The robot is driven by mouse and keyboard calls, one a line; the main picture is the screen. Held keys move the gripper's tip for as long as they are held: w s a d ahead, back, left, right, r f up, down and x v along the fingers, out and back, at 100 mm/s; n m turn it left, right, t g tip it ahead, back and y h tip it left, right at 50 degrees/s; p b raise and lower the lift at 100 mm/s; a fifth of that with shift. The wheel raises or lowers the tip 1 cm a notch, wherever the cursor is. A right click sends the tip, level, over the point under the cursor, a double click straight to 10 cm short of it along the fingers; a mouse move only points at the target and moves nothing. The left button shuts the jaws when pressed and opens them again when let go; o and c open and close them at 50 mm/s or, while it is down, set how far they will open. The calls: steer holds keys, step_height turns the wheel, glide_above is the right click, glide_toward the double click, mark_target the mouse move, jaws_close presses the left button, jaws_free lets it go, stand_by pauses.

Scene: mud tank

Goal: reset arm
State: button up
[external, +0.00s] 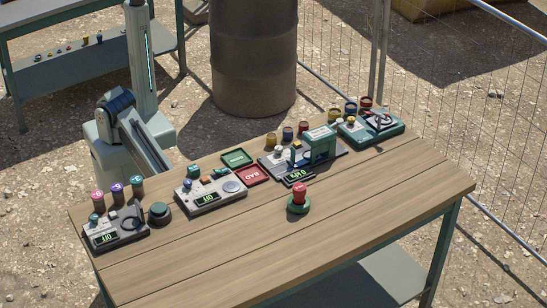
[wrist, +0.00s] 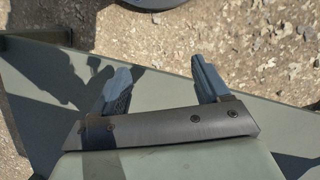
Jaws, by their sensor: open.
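My gripper (wrist: 158,72) is open in the wrist view, its two blue-grey fingers spread apart with nothing between them. Below and beyond it are a grey-green flat surface (wrist: 150,88) and gravel ground. In the external view my arm (external: 145,140) is folded at the back left, behind the wooden table (external: 350,235). I cannot clearly make out the gripper's fingers there. The arm is clear of the things on the table.
The table holds a red button (external: 299,192) on a green base, a green tray (external: 237,158), a red tray (external: 251,175), a grey device (external: 211,195) and several small jars. A rusty barrel (external: 253,60) and wire fence (external: 450,90) stand behind. The table's front is bare.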

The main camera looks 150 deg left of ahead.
steer(key=s+d+r+m+g+y, duration=0.1)
steer(key=s+d+m+g, duration=0.2)
steer(key=s+d, duration=0.6)
steer(key=shift+d+m+g, duration=0.4)
steer(key=shift+d+m, duration=0.3)
steer(key=shift+d, duration=0.5)
